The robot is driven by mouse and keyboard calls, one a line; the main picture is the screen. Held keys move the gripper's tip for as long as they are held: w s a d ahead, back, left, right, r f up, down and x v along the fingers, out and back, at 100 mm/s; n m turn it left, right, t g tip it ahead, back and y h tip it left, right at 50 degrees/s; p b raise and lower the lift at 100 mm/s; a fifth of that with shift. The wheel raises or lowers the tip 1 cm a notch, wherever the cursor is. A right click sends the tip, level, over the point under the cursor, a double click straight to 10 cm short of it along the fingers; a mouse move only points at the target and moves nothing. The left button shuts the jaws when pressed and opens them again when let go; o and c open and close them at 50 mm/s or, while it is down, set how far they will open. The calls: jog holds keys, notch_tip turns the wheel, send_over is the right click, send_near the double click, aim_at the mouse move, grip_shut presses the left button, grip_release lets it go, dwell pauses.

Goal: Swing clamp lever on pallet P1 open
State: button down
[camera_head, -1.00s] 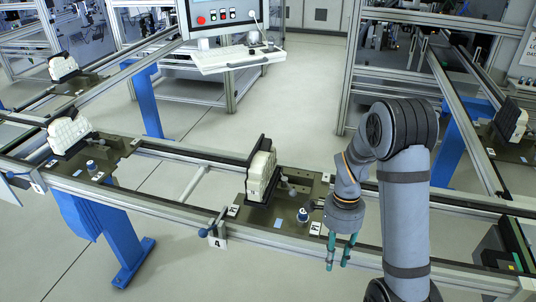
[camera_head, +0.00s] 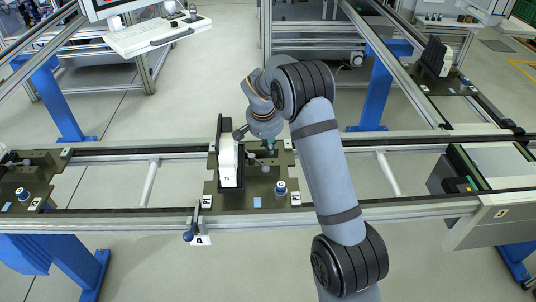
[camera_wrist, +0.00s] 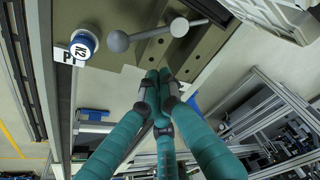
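Pallet P1 (camera_head: 275,183), a dark plate on the rail line, carries a white block (camera_head: 228,162) against a black upright fixture. The clamp lever (camera_head: 265,168) is small and partly hidden by my gripper there. In the wrist view the lever (camera_wrist: 143,36) is a metal rod with a grey ball end and a round pivot on an olive block. My gripper (camera_wrist: 157,78) has teal fingers with tips together, just below the lever in the picture, with nothing seen between them. My gripper (camera_head: 270,145) also shows above the pallet. I cannot tell whether it touches the lever.
A blue-handled lever (camera_head: 188,235) sits on the front rail by label A. Other pallets stand at left (camera_head: 30,187) and right (camera_head: 440,85). Open rail gaps lie either side.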

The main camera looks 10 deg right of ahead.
jog(key=x, duration=0.1)
jog(key=p+x, duration=0.1)
jog(key=shift+a+f, duration=0.1)
jog(key=shift+f, duration=0.25)
jog(key=s, duration=0.1)
jog(key=s+a+p, duration=0.1)
jog(key=s, duration=0.1)
jog(key=shift+a+r, duration=0.25)
jog(key=shift+a, duration=0.1)
jog(key=shift+s, duration=0.1)
jog(key=shift+d, duration=0.1)
